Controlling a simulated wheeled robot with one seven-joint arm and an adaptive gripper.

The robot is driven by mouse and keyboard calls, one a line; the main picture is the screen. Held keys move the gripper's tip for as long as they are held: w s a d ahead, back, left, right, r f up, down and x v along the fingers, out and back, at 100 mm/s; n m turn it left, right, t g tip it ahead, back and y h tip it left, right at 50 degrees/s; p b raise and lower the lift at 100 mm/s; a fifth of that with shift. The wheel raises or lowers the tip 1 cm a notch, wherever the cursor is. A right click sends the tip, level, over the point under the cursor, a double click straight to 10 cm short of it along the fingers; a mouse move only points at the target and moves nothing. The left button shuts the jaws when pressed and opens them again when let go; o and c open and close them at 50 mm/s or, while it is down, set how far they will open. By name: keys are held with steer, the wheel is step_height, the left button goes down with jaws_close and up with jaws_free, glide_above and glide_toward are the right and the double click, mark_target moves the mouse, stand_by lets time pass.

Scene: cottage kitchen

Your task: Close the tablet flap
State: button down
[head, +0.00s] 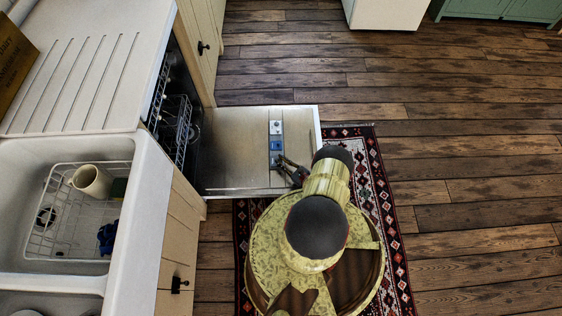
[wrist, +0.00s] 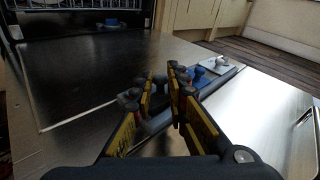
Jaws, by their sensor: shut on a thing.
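The dishwasher door (head: 235,150) lies open and flat, inner face up. A dispenser strip on it holds a white round cap (head: 276,127) and a blue piece (head: 276,145), seen in the wrist view as a white part (wrist: 222,63) and a blue part (wrist: 199,73). My gripper (head: 285,162) is low over the strip, just on the near side of the blue piece. In the wrist view its yellow-and-black fingers (wrist: 162,88) are close together on the strip. They are shut on what seems to be the tablet flap, mostly hidden between them; its angle is unclear.
The dishwasher racks (head: 178,125) are at the left, behind the door. A sink (head: 120,155) with a wire rack and a cream mug (head: 92,181) stands left. A patterned rug (head: 385,215) lies under my base. The wooden floor (head: 460,150) to the right is clear.

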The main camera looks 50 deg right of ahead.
steer(key=c, duration=1.7)
jaws_free()
steer(key=shift+c, duration=0.2)
steer(key=shift+s, duration=0.55)
steer(key=s, duration=0.3)
steer(key=s+r, duration=0.1)
steer(key=s, duration=0.3)
steer(key=s+a, duration=0.1)
steer(key=s, duration=0.2)
steer(key=shift+s+r, duration=0.3)
steer(key=shift+s, duration=0.05)
